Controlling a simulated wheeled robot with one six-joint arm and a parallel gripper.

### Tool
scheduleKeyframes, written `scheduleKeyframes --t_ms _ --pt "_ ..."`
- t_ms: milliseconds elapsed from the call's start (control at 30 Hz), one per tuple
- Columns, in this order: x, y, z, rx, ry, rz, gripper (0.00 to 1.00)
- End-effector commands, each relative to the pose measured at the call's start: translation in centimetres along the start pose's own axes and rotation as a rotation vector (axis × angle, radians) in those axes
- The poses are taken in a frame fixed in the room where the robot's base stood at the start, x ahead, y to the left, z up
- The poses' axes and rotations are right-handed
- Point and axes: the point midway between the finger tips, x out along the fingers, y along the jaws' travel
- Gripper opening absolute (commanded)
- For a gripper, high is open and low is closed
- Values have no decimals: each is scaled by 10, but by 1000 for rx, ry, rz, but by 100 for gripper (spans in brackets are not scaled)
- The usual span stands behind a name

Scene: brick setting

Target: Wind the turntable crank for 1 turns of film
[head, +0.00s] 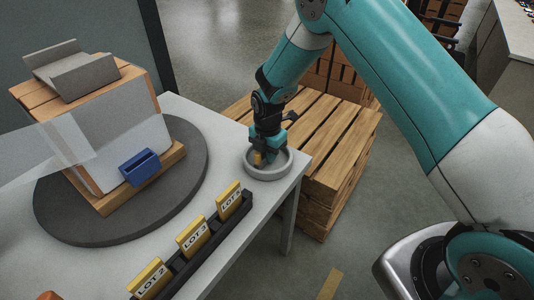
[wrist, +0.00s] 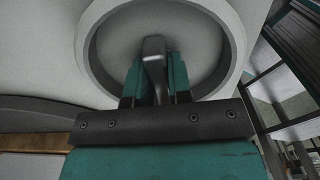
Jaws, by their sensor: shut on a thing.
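The crank wheel (head: 268,174) is a pale grey ring-rimmed disc at the right corner of the white table; it also fills the top of the wrist view (wrist: 235,50). My gripper (head: 260,157) points down over it and is shut on the crank handle (wrist: 154,58), an upright grey post inside the rim. The fingers partly hide the handle. The dark round turntable (head: 60,215) carries a wooden pallet with a stack (head: 130,140) on it. A translucent film sheet (head: 65,148) runs from the left edge to the stack's face.
A black rack (head: 220,232) with yellow LOT cards stands along the table's front edge. A blue holder (head: 139,167) sits on the stack's face, and a grey channel piece (head: 72,70) lies on top. Wooden pallets (head: 330,150) stand on the floor beyond the table.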

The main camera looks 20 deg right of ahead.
Motion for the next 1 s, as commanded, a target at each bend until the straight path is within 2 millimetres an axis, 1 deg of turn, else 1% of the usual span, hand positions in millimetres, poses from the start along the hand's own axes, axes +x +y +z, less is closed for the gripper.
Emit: scheduleKeyframes --t_ms 33,267,300,367,400,667,767,867,967,1000 --pt "2 -2 -4 -7 11 -10 0" --pt "2 -3 -4 -6 11 -11 0" --pt "2 -3 -4 -6 11 -11 21" --pt "2 -3 -4 -6 10 -11 35" --pt "2 -2 -4 -5 9 -10 44" --pt "0 -1 -1 -1 4 -4 45" --pt "-4 -1 -1 -1 3 -3 45" --pt "-18 0 0 -1 1 1 45" --pt "-39 0 0 -1 1 2 45" --pt "-49 0 0 -1 1 1 45"
